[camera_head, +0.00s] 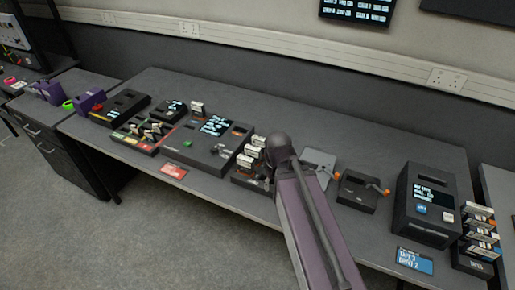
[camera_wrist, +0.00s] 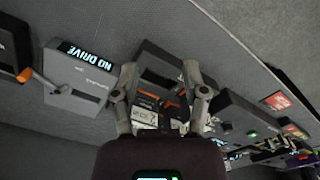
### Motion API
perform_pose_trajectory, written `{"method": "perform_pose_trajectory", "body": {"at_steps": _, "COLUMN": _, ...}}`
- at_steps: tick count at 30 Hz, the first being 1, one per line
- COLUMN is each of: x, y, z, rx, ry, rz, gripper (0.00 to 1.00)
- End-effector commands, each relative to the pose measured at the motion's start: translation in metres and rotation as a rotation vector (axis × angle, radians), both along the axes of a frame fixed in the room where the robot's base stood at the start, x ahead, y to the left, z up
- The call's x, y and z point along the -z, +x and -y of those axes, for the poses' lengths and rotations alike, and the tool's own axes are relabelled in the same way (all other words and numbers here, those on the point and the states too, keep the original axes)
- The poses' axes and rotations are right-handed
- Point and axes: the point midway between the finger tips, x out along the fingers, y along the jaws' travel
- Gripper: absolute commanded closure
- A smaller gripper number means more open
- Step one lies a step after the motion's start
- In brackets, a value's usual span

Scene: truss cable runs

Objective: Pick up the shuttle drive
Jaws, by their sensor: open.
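No label reading "shuttle drive" is legible. Small drives with white labels (camera_wrist: 145,116) stand in a dark rack (camera_wrist: 165,62), and some show orange marks. In the head view the white-labelled drives (camera_head: 247,160) stand near the table's front edge, partly behind my arm. My gripper (camera_wrist: 160,72) is open, with one finger on each side of the rack and its drives. I cannot tell whether the fingers touch anything. The head view mostly hides the gripper behind my wrist.
A grey unit (camera_wrist: 75,80) showing "NO DRIVE" stands beside the rack in the wrist view. A dark box with an orange handle (camera_head: 358,190) and a tape drive unit (camera_head: 424,205) stand to the right. A large console (camera_head: 205,145) stands left. The table's back strip is clear.

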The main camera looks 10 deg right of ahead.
Motion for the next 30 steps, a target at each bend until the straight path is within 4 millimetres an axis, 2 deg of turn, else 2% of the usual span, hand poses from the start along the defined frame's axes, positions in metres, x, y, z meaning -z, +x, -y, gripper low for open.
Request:
{"method": "perform_pose_trajectory", "body": {"at_steps": 2, "x": 0.0, "y": 0.0, "z": 0.0, "rx": 0.0, "ry": 0.0, "rz": 0.0, "gripper": 0.43}}
{"method": "perform_pose_trajectory", "body": {"at_steps": 4, "x": 0.0, "y": 0.0, "z": 0.0, "rx": -0.001, "ry": 0.0, "rz": 0.0, "gripper": 0.22}}
{"method": "perform_pose_trajectory", "body": {"at_steps": 5, "x": 0.0, "y": 0.001, "z": 0.0, "rx": -0.002, "ry": 0.0, "rz": 0.0, "gripper": 0.2}}
{"method": "perform_pose_trajectory", "body": {"at_steps": 10, "x": -0.004, "y": 0.014, "z": 0.0, "rx": -0.035, "ry": 0.0, "rz": 0.0, "gripper": 0.2}}
{"method": "perform_pose_trajectory", "body": {"at_steps": 14, "x": -0.009, "y": 0.038, "z": 0.005, "rx": -0.097, "ry": 0.0, "rz": 0.0, "gripper": 0.2}}
{"method": "perform_pose_trajectory", "body": {"at_steps": 20, "x": -0.023, "y": 0.098, "z": 0.004, "rx": -0.278, "ry": 0.0, "rz": 0.0, "gripper": 0.2}}
{"method": "perform_pose_trajectory", "body": {"at_steps": 30, "x": -0.049, "y": 0.218, "z": 0.001, "rx": -0.667, "ry": 0.001, "rz": 0.0, "gripper": 0.2}}
